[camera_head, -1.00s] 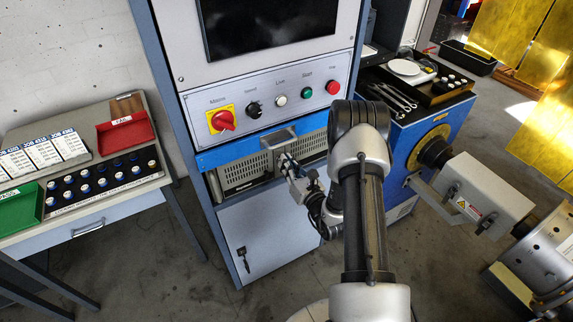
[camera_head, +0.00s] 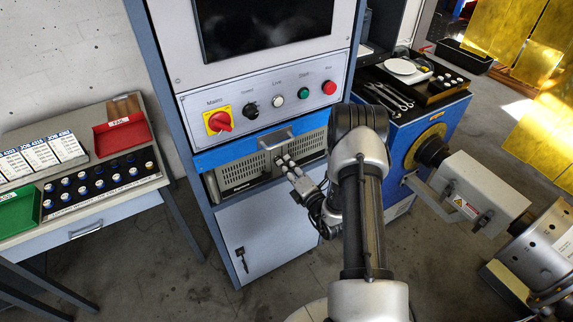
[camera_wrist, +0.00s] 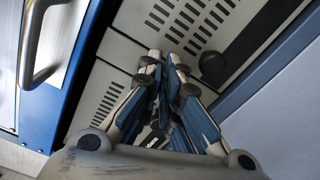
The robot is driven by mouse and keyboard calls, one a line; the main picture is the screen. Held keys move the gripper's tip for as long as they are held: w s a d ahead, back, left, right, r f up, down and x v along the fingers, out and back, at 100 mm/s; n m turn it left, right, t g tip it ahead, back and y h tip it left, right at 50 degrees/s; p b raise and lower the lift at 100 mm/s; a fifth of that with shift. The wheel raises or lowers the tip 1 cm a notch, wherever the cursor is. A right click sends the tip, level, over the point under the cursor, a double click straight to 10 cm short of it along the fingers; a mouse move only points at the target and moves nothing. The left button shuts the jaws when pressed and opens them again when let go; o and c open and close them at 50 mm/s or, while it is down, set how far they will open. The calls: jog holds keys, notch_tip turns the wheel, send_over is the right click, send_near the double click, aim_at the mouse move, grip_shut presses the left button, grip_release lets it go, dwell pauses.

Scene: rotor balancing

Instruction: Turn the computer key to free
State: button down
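The computer (camera_head: 240,178) is a grey unit with a perforated front, in the cabinet under the blue drawer front. My gripper (camera_head: 282,159) is at its front, right of the middle. In the wrist view my gripper (camera_wrist: 164,62) has its fingertips together, with nothing seen between them. A dark round knob (camera_wrist: 212,66), which may be the key, stands on the light panel just right of the fingertips and apart from them. Its turned position cannot be made out. The key cannot be told apart in the head view.
A metal handle (camera_wrist: 36,50) on the blue drawer front (camera_wrist: 62,75) is left of my fingers; the handle (camera_head: 276,139) is just above my gripper in the head view. The control panel (camera_head: 180,98) with a red switch is above. A lower cabinet door (camera_head: 265,235) is below.

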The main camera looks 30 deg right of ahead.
jog(key=shift+f+m, duration=0.15)
jog(key=shift+m, duration=0.8)
jog(key=shift+f+m, duration=0.1)
jog(key=shift+m, duration=0.85)
jog(key=c, duration=1.8)
grip_release()
jog(key=s, duration=1.2)
jog(key=shift+d, duration=0.25)
